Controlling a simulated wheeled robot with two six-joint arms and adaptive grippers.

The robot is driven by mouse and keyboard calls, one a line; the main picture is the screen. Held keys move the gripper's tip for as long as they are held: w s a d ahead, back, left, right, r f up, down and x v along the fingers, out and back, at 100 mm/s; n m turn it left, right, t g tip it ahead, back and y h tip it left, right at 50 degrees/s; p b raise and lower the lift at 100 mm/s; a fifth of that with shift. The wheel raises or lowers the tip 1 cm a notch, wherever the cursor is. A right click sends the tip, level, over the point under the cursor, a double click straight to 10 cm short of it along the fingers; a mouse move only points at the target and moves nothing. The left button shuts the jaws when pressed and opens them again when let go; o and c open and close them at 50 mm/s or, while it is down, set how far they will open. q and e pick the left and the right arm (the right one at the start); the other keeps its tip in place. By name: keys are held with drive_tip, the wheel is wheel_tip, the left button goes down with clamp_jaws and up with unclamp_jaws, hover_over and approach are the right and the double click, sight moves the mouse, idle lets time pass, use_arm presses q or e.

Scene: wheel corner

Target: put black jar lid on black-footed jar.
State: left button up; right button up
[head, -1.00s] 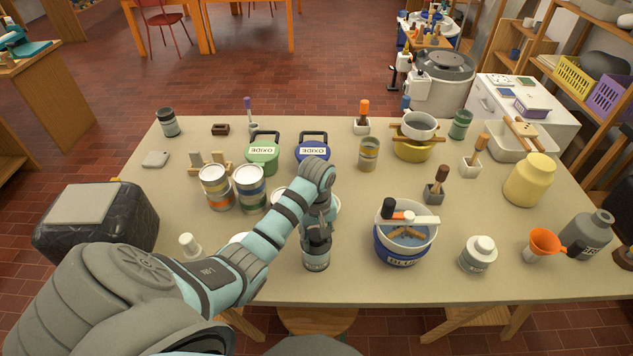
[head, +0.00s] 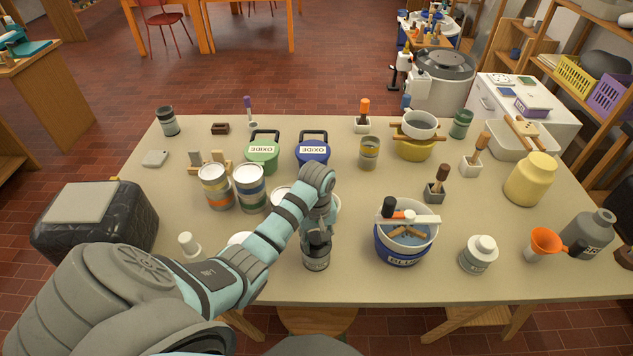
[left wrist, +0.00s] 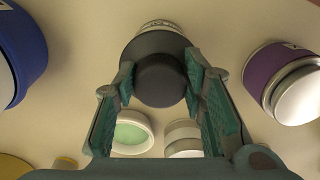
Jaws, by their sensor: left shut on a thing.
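The black-footed jar (head: 316,262) stands upright near the table's front edge, with a pale label band and a dark lower part. My left gripper (head: 317,236) is directly above it, pointing down. In the left wrist view, my left gripper (left wrist: 160,72) is shut on the black jar lid (left wrist: 160,82), one finger on each side of its knob. The lid lies over the jar's mouth, with part of the jar's label (left wrist: 160,26) showing behind it. It looks level and touching, but I cannot tell if it is fully seated. My right gripper is not in view.
A blue bucket (head: 385,246) with tools across its top stands to the right. A white-lidded jar (head: 478,254) is farther right. Striped cans (head: 250,190) stand behind to the left, and a small white bottle (head: 188,244) is at the left. The front table edge is close.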

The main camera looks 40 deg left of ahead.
use_arm(q)
drive_tip(key=shift+f, duration=0.2)
drive_tip(key=o, duration=1.2)
